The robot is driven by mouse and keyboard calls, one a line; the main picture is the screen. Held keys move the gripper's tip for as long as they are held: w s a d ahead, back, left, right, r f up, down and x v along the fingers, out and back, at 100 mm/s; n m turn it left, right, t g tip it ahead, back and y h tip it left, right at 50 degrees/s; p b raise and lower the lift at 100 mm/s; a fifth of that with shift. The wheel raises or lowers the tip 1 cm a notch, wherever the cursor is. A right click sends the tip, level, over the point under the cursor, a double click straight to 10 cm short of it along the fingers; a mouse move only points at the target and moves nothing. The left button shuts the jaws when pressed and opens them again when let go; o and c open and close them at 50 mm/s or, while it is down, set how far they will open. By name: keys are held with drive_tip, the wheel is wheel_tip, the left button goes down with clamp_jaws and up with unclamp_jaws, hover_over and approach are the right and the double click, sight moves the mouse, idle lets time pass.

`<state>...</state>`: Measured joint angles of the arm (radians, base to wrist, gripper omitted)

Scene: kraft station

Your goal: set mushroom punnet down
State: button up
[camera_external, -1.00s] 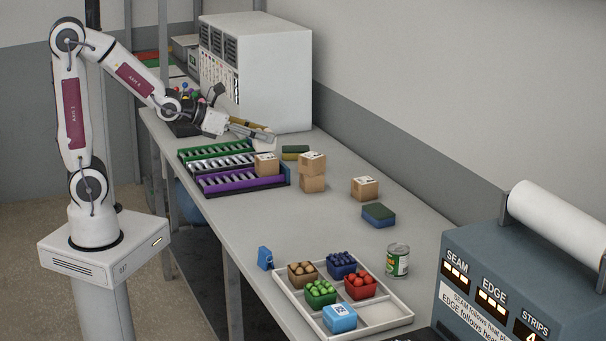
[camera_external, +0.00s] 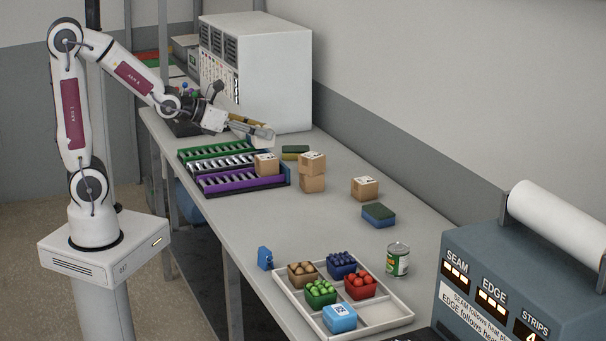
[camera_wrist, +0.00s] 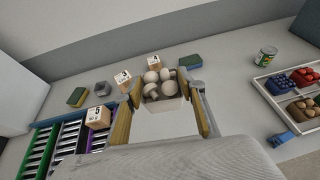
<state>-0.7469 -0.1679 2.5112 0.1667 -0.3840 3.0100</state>
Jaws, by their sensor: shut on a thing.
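The mushroom punnet is a pale tub (camera_wrist: 167,106) filled with whitish mushrooms (camera_wrist: 158,84) in the wrist view. My gripper (camera_wrist: 160,100) is shut on it, with one finger on each side. In the external view my gripper (camera_external: 262,132) is over the far part of the bench, near the roller racks, and the punnet (camera_external: 259,145) is mostly hidden by the fingers. The gap between punnet and bench cannot be told.
Roller racks (camera_external: 240,183) lie left of several cardboard boxes (camera_external: 312,183). Sponges (camera_external: 378,214) lie nearby. A white tray (camera_external: 386,330) holds several produce punnets and a blue-white pack, with an empty cell. A can (camera_external: 397,260) stands beside it. The mid-bench (camera_external: 290,222) is clear.

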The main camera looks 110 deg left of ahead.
drive_tip(key=w+d+f+m+t+h, duration=0.1)
drive_tip(key=w+d+f+m+h, duration=0.1)
drive_tip(key=w, duration=0.9)
drive_tip(key=w+d+f+m+t+h, duration=0.1)
drive_tip(key=w+d+f+m+h, duration=0.2)
drive_tip(key=w, duration=0.9)
drive_tip(key=w+d+f+m+h, duration=0.2)
drive_tip(key=w+f, duration=0.4)
drive_tip(key=w, duration=0.6)
drive_tip(key=shift+d+m+t+h, duration=0.4)
drive_tip(key=shift+d+h, duration=0.4)
drive_tip(key=shift+f, duration=3.15)
drive_tip(key=shift+f, duration=1.9)
drive_tip(key=shift+f, duration=0.1)
